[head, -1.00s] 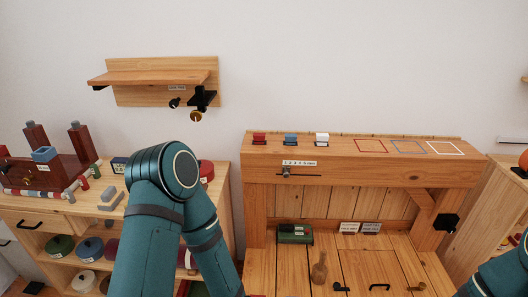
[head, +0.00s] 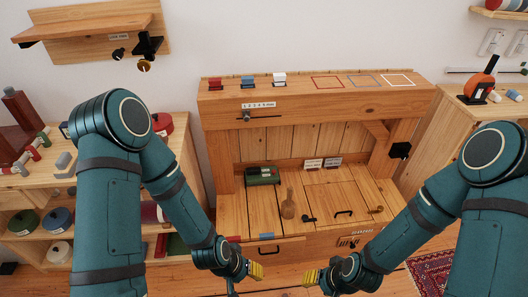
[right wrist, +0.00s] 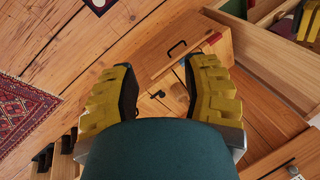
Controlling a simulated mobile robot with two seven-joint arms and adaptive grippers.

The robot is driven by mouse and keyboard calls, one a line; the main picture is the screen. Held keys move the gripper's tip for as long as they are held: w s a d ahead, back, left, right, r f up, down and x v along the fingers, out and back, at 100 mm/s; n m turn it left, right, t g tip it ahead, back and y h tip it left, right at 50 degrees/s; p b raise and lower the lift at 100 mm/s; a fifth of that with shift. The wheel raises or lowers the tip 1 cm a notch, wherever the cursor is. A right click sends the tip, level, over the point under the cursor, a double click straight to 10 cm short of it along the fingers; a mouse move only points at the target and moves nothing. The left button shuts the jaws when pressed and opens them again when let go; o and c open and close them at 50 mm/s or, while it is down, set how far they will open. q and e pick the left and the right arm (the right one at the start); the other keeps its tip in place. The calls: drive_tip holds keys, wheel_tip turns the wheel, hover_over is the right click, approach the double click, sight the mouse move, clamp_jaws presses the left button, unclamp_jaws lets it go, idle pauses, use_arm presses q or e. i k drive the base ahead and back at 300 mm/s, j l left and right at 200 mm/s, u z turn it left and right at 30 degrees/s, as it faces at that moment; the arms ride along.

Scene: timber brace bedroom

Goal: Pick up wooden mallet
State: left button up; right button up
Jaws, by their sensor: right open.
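The wooden mallet (head: 288,205) stands with its handle up on the wooden worktop of the bench in the head view. It is beyond both grippers and apart from them. My left gripper (head: 257,272), with yellow finger pads, is low in the middle of the head view, in front of the bench; its opening cannot be made out. My right gripper (head: 311,277) is just to its right. In the right wrist view my right gripper (right wrist: 157,88) is open, with nothing between its yellow pads. I cannot make out the mallet in that view.
The bench's raised shelf (head: 310,98) overhangs the back of the worktop. A drawer front (head: 275,250) faces my grippers. A red rug (head: 432,272) lies at right.

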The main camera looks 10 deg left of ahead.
sight(288, 207)
drive_tip(key=i+u, duration=0.5)
drive_tip(key=i+l+u, duration=0.2)
drive_tip(key=i+u, duration=0.25)
